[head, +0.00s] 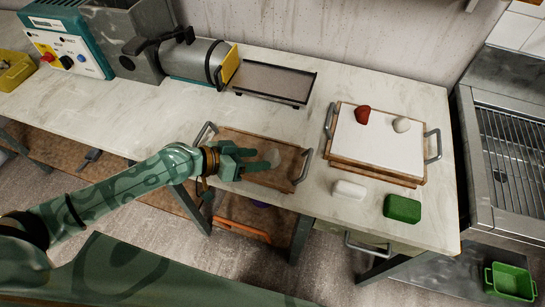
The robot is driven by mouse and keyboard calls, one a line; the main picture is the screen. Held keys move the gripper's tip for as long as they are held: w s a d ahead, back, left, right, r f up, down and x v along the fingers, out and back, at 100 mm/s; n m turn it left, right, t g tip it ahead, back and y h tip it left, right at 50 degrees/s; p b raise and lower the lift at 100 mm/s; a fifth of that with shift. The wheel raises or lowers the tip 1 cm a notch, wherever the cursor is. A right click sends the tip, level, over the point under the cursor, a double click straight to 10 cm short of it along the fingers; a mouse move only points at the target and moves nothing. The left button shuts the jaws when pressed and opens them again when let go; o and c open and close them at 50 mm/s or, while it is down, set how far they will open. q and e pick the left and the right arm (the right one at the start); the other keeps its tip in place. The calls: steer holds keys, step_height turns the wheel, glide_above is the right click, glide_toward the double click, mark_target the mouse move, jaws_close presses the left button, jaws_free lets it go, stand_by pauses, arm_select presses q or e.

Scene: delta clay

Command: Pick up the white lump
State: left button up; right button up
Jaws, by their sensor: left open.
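My left gripper (258,160) is open over the brown wooden tray with metal handles (290,173). A pale, whitish lump (274,157) is at its fingertips, partly hidden by the fingers; I cannot tell whether they touch it. A second pale, rounded lump (401,125) sits on a white board (375,150) to the right, beside a dark red lump (362,115). A white block (349,190) with rounded edges lies on the table between the tray and a green block (402,208). My right gripper is not in view.
The white board rests on a wooden tray with metal handles (433,146). A dark shallow tray (274,80) and a grey machine (195,62) stand along the wall. The table (130,110) is clear at left. A green bin (510,282) is low at right.

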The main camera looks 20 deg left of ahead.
mark_target(268, 156)
arm_select(q)
steer(key=x, duration=0.4)
steer(key=shift+w, duration=0.2)
steer(key=shift+r, duration=0.1)
steer(key=shift+c, duration=0.3)
steer(key=c, duration=0.8)
steer(key=shift+o, duration=0.2)
